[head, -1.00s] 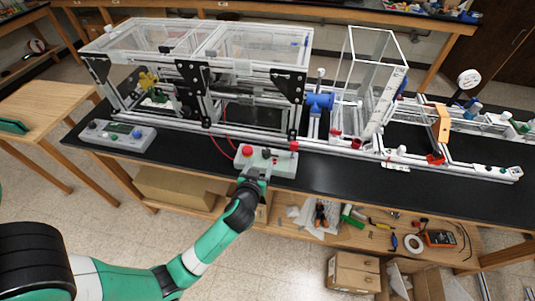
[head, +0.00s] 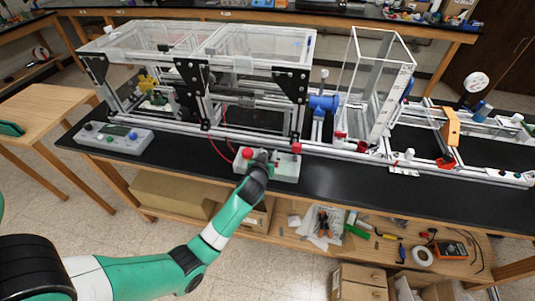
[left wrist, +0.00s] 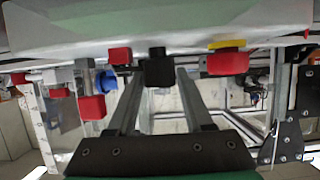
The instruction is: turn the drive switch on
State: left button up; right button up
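A grey control box (head: 284,170) sits at the front of the black bench, below the extrusion frame. It has a red button (head: 247,153) on its left, which shows with a yellow ring in the left wrist view (left wrist: 228,62). A black knob (left wrist: 158,70) on the box shows in the left wrist view, with a smaller red part (left wrist: 120,56) beside it. My left gripper (left wrist: 158,85) is open, one finger on each side of the black knob; I cannot tell whether they touch it. In the head view my wrist hides the knob and fingers. My right gripper is not in view.
A grey panel with knobs (head: 113,137) lies on the bench at left. The extrusion frame (head: 200,85) rises behind the box. Red wires (head: 222,152) run near the box. The black bench top (head: 350,185) is clear to the right.

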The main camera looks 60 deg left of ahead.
pick_arm(q)
grip_shut()
